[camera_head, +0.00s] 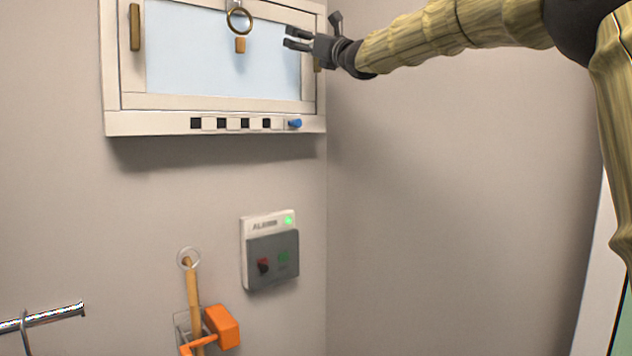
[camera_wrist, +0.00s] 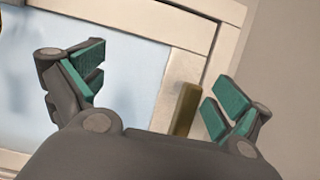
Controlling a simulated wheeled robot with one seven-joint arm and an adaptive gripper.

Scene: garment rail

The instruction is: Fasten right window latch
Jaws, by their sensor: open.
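The window (camera_head: 225,50) is on the wall at the top of the head view, with a pale frame. The right window latch (camera_head: 318,62) is a brass-coloured bar on the right side of the frame, mostly hidden behind my gripper in the head view. In the wrist view the latch (camera_wrist: 186,108) stands upright between the open fingers, closer to the right finger. My gripper (camera_head: 288,39) is open and empty in front of the window's right side. Its green-padded fingers (camera_wrist: 155,88) do not appear to touch the latch. A matching left latch (camera_head: 135,27) stands upright on the left side.
A ring with a wooden pull (camera_head: 240,45) hangs before the glass. The sill has several black squares and a blue knob (camera_head: 295,123). Below are an alarm box (camera_head: 270,252), an orange-headed tool (camera_head: 222,326) and a metal rail (camera_head: 45,316). The right wall is bare.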

